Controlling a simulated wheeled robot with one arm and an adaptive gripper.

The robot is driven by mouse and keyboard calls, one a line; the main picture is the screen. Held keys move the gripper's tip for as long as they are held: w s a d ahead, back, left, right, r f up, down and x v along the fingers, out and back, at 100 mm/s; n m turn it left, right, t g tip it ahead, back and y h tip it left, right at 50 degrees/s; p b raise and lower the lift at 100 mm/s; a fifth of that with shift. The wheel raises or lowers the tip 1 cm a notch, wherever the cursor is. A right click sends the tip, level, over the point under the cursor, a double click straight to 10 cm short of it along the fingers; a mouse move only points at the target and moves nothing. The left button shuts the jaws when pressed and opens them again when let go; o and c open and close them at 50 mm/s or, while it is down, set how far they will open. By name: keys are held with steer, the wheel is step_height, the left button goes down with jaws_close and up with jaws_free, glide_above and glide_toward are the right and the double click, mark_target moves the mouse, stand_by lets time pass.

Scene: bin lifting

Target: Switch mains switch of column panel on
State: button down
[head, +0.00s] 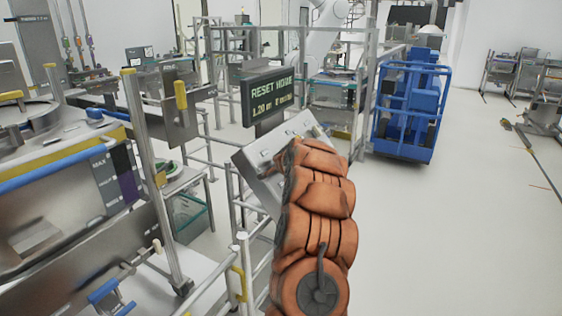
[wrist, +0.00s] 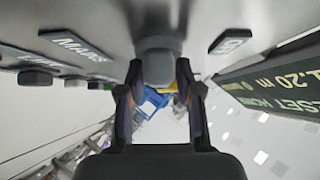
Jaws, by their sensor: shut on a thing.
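The column panel (head: 262,172) is a tilted grey metal box in the middle of the head view, partly hidden by my orange-covered arm. In the wrist view its grey face (wrist: 105,15) fills the top. It carries a label reading MAINS (wrist: 75,44) and a second label (wrist: 230,41) that is hard to read. My gripper (wrist: 158,88) has its two fingers on either side of a grey knob (wrist: 158,62) on the panel and is shut on it. The knob stands between the two labels. I cannot tell which way it is turned. The head view hides my gripper behind the arm.
A dark display (head: 268,97) reading RESET MODE and 1.20 m stands just behind the panel. Other dark knobs (wrist: 35,77) stick out from the panel at left. Metal railings and machines fill the left.

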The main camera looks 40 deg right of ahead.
steer(key=shift+w+a+f, duration=0.1)
steer(key=shift+a+f, duration=0.1)
steer(key=shift+f, duration=0.1)
steer(key=c, duration=1)
jaws_free()
steer(key=shift+o, duration=0.2)
steer(key=shift+r, duration=0.15)
steer(key=shift+s+a+r, duration=0.1)
steer(key=shift+s+r, duration=0.15)
steer(key=shift+s, duration=0.1)
steer(key=v, duration=1.1)
steer(key=shift+a, duration=0.1)
